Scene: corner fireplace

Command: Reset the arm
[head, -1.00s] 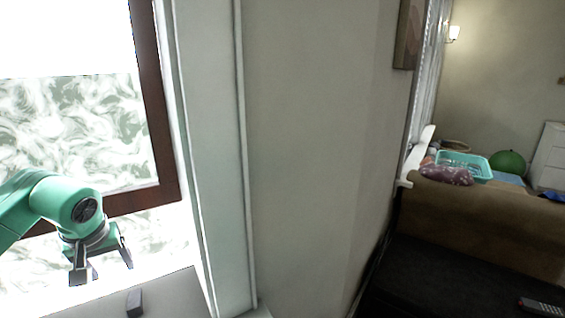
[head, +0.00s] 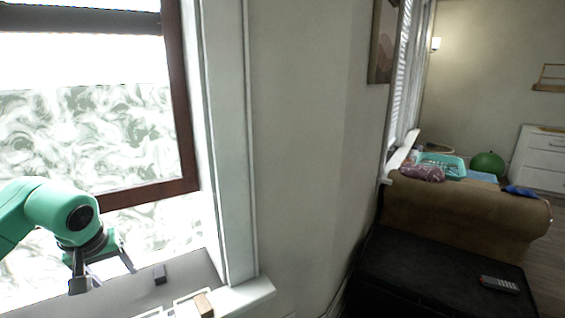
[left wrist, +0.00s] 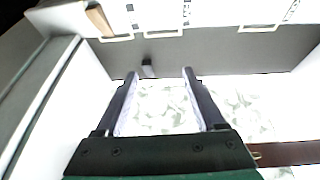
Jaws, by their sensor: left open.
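My left arm's green links come in from the left in the head view. My left gripper (head: 105,277) hangs in front of the window, above the sill, with its fingers spread and nothing between them. In the left wrist view the gripper (left wrist: 160,75) shows two dark fingers apart, with the pale patterned window pane behind. My right gripper is not in view.
A brown wooden block (head: 204,305) and white-framed items lie on the sill's near edge. The window frame (head: 182,110) and wall (head: 300,150) stand close by. At right are a brown sofa (head: 460,212), a teal basket (head: 442,165), a green ball (head: 487,164) and a remote (head: 499,284).

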